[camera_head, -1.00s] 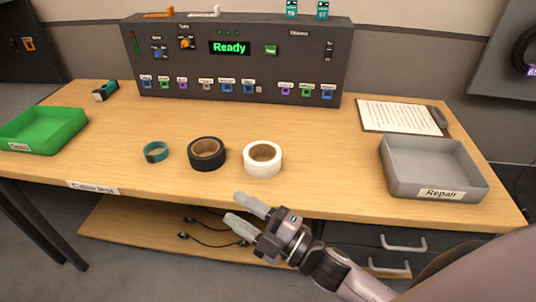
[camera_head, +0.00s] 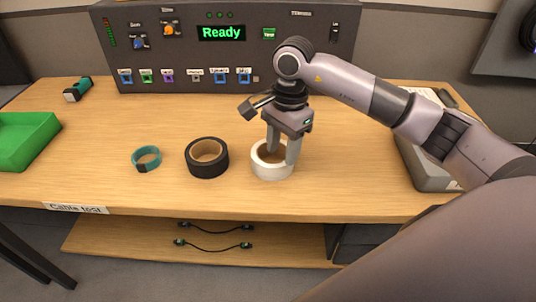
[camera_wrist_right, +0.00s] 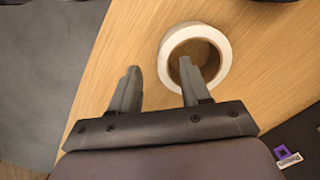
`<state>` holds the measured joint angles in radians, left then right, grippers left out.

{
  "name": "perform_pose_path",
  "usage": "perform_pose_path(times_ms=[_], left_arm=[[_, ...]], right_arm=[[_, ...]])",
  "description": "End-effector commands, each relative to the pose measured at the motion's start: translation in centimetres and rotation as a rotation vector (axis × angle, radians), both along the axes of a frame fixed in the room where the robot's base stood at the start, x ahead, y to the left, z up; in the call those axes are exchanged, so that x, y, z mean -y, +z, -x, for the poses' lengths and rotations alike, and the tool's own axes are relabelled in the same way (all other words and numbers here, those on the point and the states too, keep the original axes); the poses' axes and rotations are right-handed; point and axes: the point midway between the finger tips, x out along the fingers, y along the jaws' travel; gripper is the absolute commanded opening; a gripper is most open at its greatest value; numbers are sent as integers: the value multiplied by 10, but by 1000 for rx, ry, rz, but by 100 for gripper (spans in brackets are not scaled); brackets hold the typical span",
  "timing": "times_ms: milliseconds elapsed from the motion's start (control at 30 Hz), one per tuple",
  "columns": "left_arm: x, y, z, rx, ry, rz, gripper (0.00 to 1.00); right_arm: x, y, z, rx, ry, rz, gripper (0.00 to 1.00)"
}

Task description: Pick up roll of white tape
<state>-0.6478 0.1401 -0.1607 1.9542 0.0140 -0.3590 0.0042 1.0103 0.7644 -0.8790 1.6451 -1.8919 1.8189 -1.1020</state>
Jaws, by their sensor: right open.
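The roll of white tape (camera_head: 268,174) lies flat on the wooden table near its front edge. It also shows in the right wrist view (camera_wrist_right: 224,56). My left gripper is out of view.
A black tape roll (camera_head: 207,166) stands close to the left of the white one, with a teal ring (camera_head: 147,158) further left. A control panel (camera_head: 188,74) stands at the back. A green tray (camera_head: 28,147) is at left. My arm partly hides a grey tray (camera_head: 425,172) at right.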

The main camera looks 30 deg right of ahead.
Motion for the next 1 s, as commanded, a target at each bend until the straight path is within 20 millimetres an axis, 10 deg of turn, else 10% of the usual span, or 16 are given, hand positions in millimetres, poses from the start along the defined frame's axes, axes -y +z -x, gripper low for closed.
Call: perform_pose_path(times_ms=[967, 1000], left_arm=[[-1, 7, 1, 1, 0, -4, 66], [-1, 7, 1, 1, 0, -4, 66]], right_arm=[[15, -63, -3, 11, 3, 77, 47], [15, -63, -3, 11, 3, 77, 34]])
